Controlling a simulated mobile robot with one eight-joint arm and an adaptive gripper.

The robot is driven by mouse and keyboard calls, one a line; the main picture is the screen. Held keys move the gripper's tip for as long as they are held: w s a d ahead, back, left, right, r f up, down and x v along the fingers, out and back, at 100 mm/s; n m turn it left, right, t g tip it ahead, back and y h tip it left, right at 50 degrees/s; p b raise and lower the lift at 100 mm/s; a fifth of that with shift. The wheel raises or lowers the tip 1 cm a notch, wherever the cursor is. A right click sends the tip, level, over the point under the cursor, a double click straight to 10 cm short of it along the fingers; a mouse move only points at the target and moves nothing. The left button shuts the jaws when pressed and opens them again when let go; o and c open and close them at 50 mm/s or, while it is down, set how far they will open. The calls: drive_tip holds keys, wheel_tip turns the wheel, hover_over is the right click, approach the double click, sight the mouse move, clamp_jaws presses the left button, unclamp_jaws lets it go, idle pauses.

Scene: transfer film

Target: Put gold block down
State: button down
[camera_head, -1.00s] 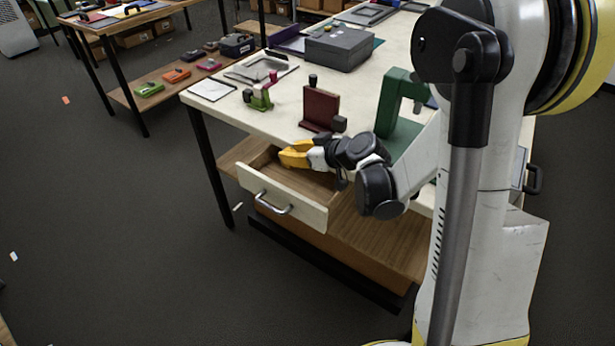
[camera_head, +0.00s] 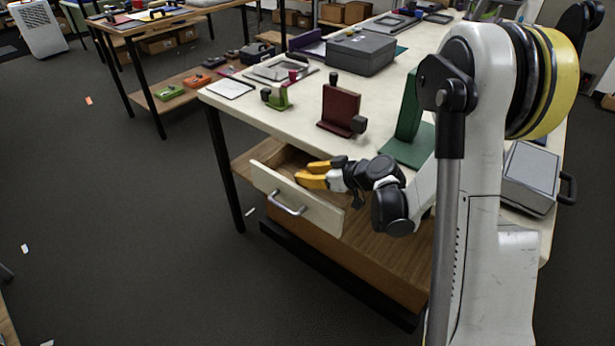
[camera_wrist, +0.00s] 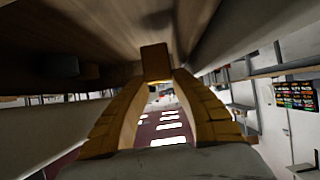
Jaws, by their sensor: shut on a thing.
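My gripper (camera_head: 309,175), with yellow fingers, reaches into the open drawer (camera_head: 297,198) under the white tabletop. In the wrist view my gripper (camera_wrist: 154,75) is shut on the gold block (camera_wrist: 154,60), a small brownish-gold piece between the fingertips. In the head view I cannot make out the block. The drawer's wooden inside shows near the fingers. I cannot tell whether the block touches the drawer floor.
The worktable (camera_head: 290,118) overhangs the drawer. On it stand a dark red block fixture (camera_head: 340,108), a green stand (camera_head: 408,115), a small green clamp (camera_head: 277,98) and a grey box (camera_head: 360,53). A wooden shelf (camera_head: 395,245) lies below. The floor at left is mostly clear.

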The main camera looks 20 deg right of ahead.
drive_tip(key=shift+f, duration=0.35)
drive_tip(key=shift+s+f, duration=0.1)
drive_tip(key=shift+f, duration=0.05)
drive_tip(key=c, duration=1.4)
unclamp_jaws()
drive_tip(key=shift+c, duration=0.2)
drive_tip(key=shift+s, duration=0.1)
